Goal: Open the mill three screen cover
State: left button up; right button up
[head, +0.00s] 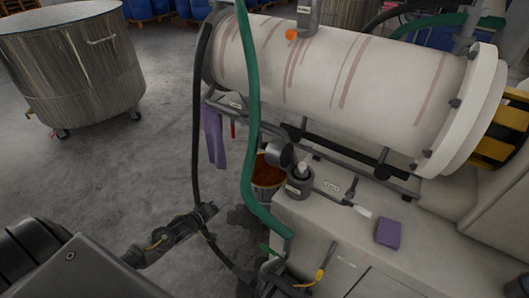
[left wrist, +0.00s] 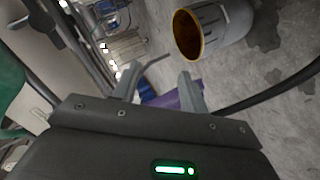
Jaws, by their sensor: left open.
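A large pale mill drum (head: 335,70) with reddish streaks lies across the head view on a dark frame. A dark grey round fitting (head: 280,152) sits below it, over a pail (head: 268,178) with orange-brown contents. I cannot tell for sure which part is the screen cover, and the labels are unreadable. My left gripper (head: 212,209) is low and to the left of the pail, near a black hose. In the left wrist view its two grey fingers (left wrist: 158,88) are apart with nothing held between them. The pail (left wrist: 212,28) shows beyond them.
A green hose (head: 250,120) and a black hose (head: 198,120) hang in front of the drum. A purple cloth (head: 213,137) hangs from the frame. A purple block (head: 388,233) lies on the pale base. A big metal vat (head: 75,70) stands at upper left; floor between is clear.

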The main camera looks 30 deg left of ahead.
pick_arm(q)
jog(key=w+d+r+n+t+h+b, duration=0.1)
jog(key=w+r+h, duration=0.1)
jog(key=r, duration=0.4)
jog(key=w+d+r+n+t+h, duration=0.1)
jog(key=w+r+t, duration=0.1)
jog(key=r, duration=0.5)
jog(key=n+h+b, duration=0.1)
jog(key=h, duration=0.4)
send_near(262, 146)
jog(key=x, duration=0.5)
jog(key=p+x, duration=0.1)
jog(key=x, duration=0.4)
jog(key=shift+a+f, duration=0.1)
jog(key=shift+f, duration=0.15)
jog(key=shift+w+d, duration=0.3)
jog(key=shift+w, duration=0.3)
pick_arm(e)
jog(key=shift+f, duration=0.75)
pick_arm(q)
grip_shut()
pick_arm(e)
jog(key=shift+d+r, duration=0.1)
